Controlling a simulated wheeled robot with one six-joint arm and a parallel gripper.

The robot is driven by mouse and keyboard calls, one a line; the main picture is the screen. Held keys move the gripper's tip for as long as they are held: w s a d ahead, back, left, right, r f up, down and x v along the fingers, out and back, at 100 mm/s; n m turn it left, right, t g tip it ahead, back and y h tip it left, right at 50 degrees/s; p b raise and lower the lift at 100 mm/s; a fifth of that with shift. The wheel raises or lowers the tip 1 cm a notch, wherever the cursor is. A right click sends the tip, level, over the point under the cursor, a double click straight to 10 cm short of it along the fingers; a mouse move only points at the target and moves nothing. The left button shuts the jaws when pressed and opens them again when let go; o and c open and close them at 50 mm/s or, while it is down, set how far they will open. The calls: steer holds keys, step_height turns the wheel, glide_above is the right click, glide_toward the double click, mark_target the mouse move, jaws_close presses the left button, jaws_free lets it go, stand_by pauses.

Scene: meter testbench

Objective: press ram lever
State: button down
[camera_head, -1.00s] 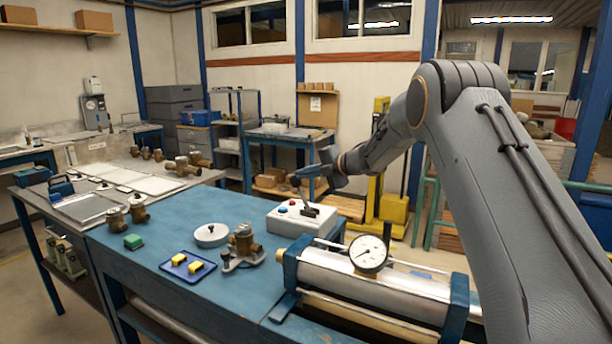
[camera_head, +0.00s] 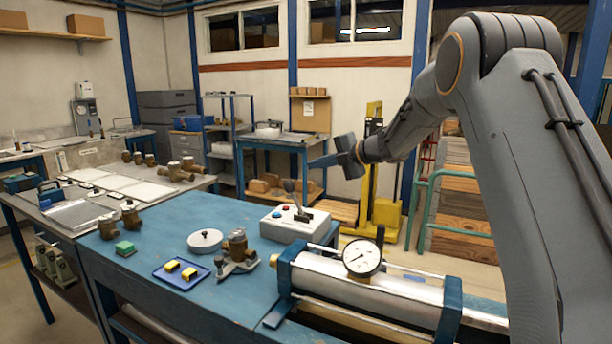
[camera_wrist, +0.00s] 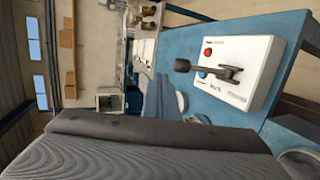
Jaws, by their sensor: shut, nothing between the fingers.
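The white control box (camera_head: 290,228) sits on the blue bench near the cylinder, with a red and a blue button. Its lever (camera_head: 295,199) has a dark handle and leans to the left in the head view. The wrist view shows the box (camera_wrist: 243,76) at the right and the lever (camera_wrist: 207,69) with its dark grip. My gripper (camera_head: 318,161) is shut and empty. It appears above and right of the lever in the head view, apart from it. In the wrist view its grey body fills the bottom.
A steel cylinder with a dial gauge (camera_head: 362,258) lies right of the box. A yellow lift (camera_head: 381,205) stands behind.

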steer(key=shift+s+d+r+b, duration=0.4)
steer(key=shift+s+d+r, duration=0.65)
steer(key=shift+d+r, duration=0.25)
steer(key=shift+a+r, duration=0.1)
steer(key=shift+r, duration=0.05)
